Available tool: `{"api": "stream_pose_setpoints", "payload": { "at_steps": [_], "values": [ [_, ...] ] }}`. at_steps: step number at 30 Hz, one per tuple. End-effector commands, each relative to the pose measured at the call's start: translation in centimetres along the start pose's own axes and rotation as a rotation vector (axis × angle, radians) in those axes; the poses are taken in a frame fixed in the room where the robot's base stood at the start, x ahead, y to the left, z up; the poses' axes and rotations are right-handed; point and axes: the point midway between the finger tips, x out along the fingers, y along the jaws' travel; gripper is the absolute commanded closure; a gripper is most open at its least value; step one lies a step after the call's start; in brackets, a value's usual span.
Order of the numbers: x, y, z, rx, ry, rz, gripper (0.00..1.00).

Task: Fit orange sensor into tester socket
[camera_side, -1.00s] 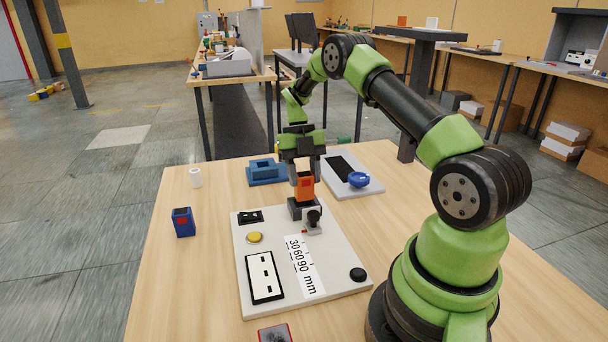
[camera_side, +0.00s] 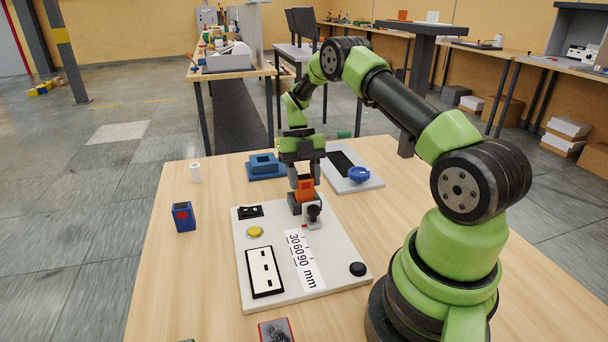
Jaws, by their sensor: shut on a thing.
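The orange sensor (camera_side: 305,189) stands upright at the dark tester socket (camera_side: 296,206), near the back right of the light grey tester board (camera_side: 243,285). My gripper (camera_side: 305,180) points down over it and is shut on the sensor's upper part. The sensor's lower end is hidden by the socket, so I cannot tell how deep it sits. A small grey and black clamp-like part (camera_side: 313,215) stands right in front of the socket.
A blue fixture (camera_side: 264,166) and a grey plate with a blue round part (camera_side: 359,174) lie behind. A red-edged box (camera_side: 275,331) is at the front.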

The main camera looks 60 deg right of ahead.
Motion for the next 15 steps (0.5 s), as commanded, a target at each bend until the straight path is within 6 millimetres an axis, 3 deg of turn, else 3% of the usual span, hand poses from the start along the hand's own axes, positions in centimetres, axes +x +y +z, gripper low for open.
{"api": "stream_pose_setpoints", "payload": {
  "at_steps": [15],
  "values": [
    [1.2, 0.0, 0.5, 0.001, 0.001, 0.001, 0.86]
  ]
}}
